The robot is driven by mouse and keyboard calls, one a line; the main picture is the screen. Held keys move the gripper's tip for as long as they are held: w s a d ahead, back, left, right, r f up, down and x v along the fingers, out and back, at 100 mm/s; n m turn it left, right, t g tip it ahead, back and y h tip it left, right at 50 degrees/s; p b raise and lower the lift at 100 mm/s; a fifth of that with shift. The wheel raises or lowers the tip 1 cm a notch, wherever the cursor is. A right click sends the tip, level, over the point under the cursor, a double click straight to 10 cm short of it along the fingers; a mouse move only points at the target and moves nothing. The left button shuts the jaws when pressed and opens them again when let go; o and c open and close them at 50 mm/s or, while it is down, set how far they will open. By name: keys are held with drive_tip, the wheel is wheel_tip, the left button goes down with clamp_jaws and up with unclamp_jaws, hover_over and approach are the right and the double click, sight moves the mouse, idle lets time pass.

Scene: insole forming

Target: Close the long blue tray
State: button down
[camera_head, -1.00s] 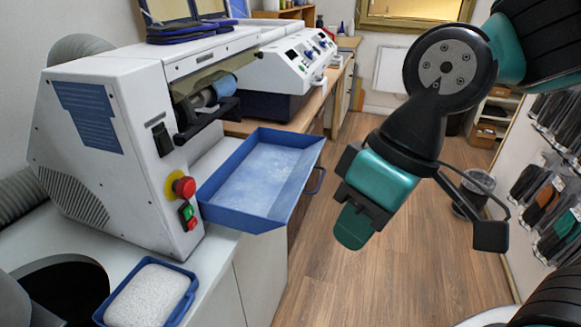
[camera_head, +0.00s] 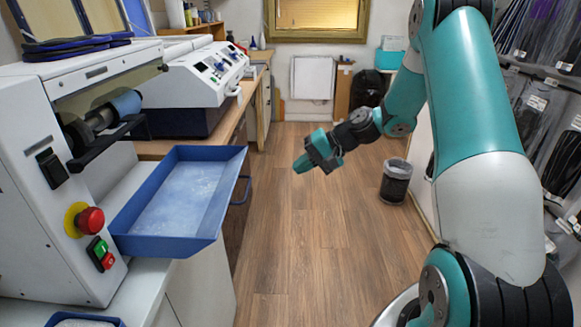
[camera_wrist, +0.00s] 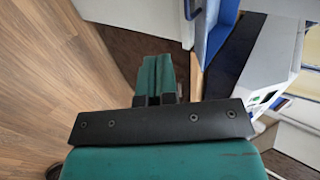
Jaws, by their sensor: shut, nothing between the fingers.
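The long blue tray (camera_head: 182,204) juts out from the front of the white machine at the left, over the counter edge. It is pulled out, and dust lies on its floor. A dark handle (camera_head: 243,190) is on its outer end. My gripper (camera_head: 298,166) is to the right of the tray in the head view, apart from it and pointing left. Its green fingers (camera_wrist: 157,75) are together and empty in the wrist view. Part of the blue tray (camera_wrist: 216,32) shows beyond the fingers at the upper right of the wrist view.
The white machine (camera_head: 35,200) has a red stop button (camera_head: 90,221) beside the tray. A second white machine (camera_head: 195,85) stands behind. A waste bin (camera_head: 396,182) stands on the floor at the right. The wooden floor (camera_head: 300,235) in the middle is clear.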

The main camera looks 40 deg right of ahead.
drive_tip(key=w+a+f+p, duration=0.2)
drive_tip(key=w+a+f, duration=0.2)
drive_tip(key=a, duration=0.4)
drive_tip(key=shift+w+a, duration=0.2)
drive_tip(key=shift+w, duration=0.7)
